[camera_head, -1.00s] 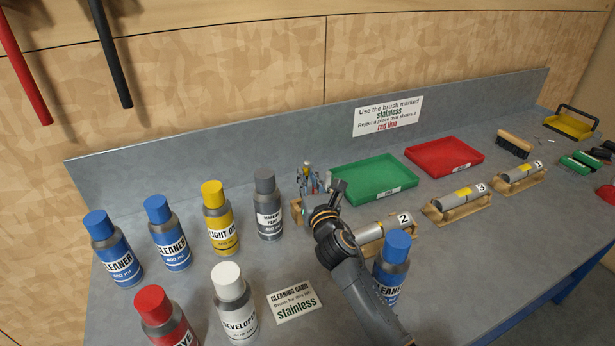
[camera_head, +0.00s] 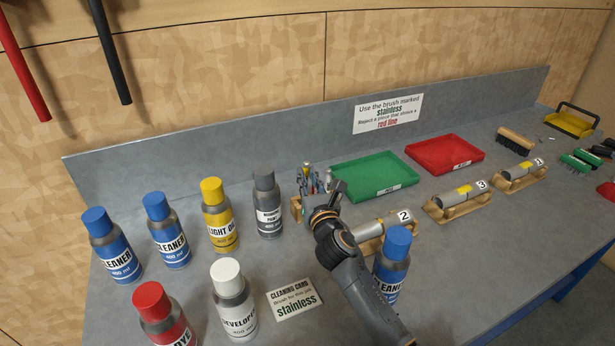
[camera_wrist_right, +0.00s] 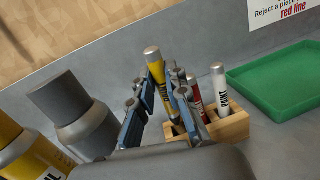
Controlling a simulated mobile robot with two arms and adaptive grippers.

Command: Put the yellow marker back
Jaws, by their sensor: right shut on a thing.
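The yellow marker (camera_wrist_right: 158,80) has a grey end pointing up and leans slightly in the right wrist view. My right gripper (camera_wrist_right: 156,95) is shut on it. The wooden marker block (camera_wrist_right: 233,122) is just beyond and to the right of the fingers, with a red marker (camera_wrist_right: 194,92) and a white paint marker (camera_wrist_right: 221,90) standing in it. The marker's lower end is hidden by a finger, so I cannot tell whether it is in a slot. In the head view, the wooden block (camera_head: 296,209) is partly hidden behind my right gripper (camera_head: 313,184). My left gripper is not in view.
A grey marking paint can (camera_head: 268,205) and a yellow light oil can (camera_head: 218,218) stand left of the block. A green tray (camera_head: 345,190) lies to its right. A blue cleaner can (camera_head: 393,262) and cradle 2 (camera_head: 372,246) are close to my right arm.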

